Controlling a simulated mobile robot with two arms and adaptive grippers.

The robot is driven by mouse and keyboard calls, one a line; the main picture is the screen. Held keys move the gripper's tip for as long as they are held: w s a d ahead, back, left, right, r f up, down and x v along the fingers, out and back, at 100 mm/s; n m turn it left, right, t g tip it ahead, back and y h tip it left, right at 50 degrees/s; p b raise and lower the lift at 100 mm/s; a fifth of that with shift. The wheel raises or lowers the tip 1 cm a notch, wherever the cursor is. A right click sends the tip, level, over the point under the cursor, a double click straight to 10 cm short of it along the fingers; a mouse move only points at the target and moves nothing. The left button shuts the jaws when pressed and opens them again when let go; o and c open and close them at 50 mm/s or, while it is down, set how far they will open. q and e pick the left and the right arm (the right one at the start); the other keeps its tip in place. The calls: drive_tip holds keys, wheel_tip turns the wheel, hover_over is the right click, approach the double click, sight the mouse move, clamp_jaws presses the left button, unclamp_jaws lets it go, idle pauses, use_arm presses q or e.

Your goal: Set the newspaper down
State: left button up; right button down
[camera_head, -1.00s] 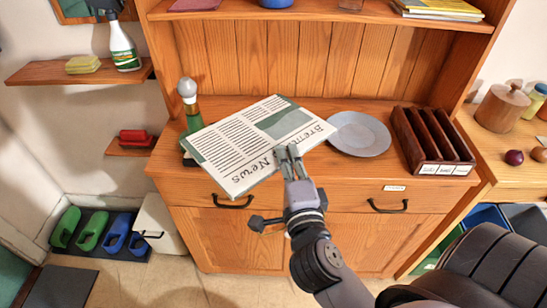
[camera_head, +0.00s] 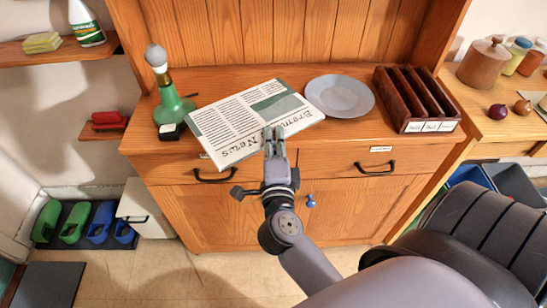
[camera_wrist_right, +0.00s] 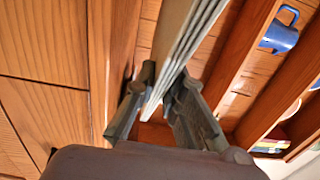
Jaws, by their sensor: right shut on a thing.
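The newspaper (camera_head: 250,115) is a folded white sheet with black print and green blocks. In the right wrist view the newspaper (camera_wrist_right: 186,50) shows as thin stacked layers between the two fingers (camera_wrist_right: 158,100). My left gripper is not in view.
A green bottle lamp (camera_head: 170,95) stands left of the newspaper, with a small black-and-white item (camera_head: 170,131) before it. A grey plate (camera_head: 340,96) lies close to its right. A brown slotted rack (camera_head: 418,98) stands further right. Drawer handles (camera_head: 215,176) project below the top.

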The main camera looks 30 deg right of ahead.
wheel_tip(320, 180, down, 5)
drive_tip(key=shift+r+b, duration=0.1)
drive_tip(key=shift+b, duration=0.8)
drive_tip(key=c, duration=2.1)
unclamp_jaws()
drive_tip(key=shift+f, duration=0.2)
drive_tip(key=shift+c, duration=0.2)
drive_tip(key=o, duration=0.5)
